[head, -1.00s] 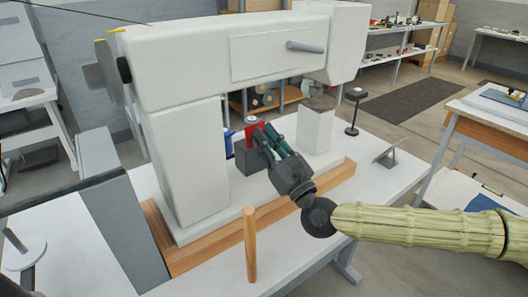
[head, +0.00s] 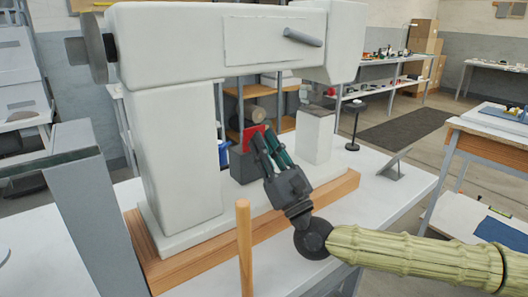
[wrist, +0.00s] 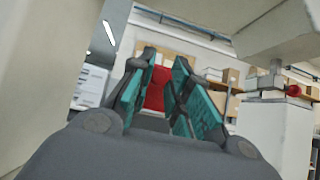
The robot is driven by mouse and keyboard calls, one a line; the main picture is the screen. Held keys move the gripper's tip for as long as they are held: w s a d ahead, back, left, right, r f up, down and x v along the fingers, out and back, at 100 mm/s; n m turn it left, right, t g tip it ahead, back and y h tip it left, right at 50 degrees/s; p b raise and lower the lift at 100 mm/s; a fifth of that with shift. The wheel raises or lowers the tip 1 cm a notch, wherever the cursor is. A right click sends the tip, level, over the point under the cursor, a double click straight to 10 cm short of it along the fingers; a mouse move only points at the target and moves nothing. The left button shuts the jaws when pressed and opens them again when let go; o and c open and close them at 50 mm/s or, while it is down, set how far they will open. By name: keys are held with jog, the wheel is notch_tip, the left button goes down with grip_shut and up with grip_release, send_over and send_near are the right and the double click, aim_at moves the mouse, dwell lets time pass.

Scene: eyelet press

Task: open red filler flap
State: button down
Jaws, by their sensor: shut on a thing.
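The red flap (head: 250,132) shows at the top of a small dark grey box (head: 243,168), under the white press arm. My gripper (head: 265,138) reaches it from the front right with its green-padded fingers. The fingers are shut on the red flap, which also shows between the pads in the wrist view (wrist: 156,88). The flap's face looks tilted up, but its hinge and exact angle are hidden by the fingers.
The white press column (head: 178,155) stands left of the box and a white block (head: 316,137) to its right. A wooden peg (head: 244,245) rises in front. A blue item (head: 224,153) sits behind the box. The press's arm (head: 200,45) hangs overhead.

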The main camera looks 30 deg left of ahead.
jog(key=shift+r, duration=0.1)
dwell(0.4)
jog(key=c, duration=1.4)
grip_release()
jog(key=shift+d, duration=0.1)
jog(key=s+d, duration=0.1)
jog(key=d, duration=0.3)
jog(key=s+d, duration=0.2)
jog(key=d, duration=0.2)
jog(key=s+d+f, duration=0.1)
jog(key=s+d, duration=0.1)
jog(key=d, duration=0.2)
jog(key=shift+r, duration=0.1)
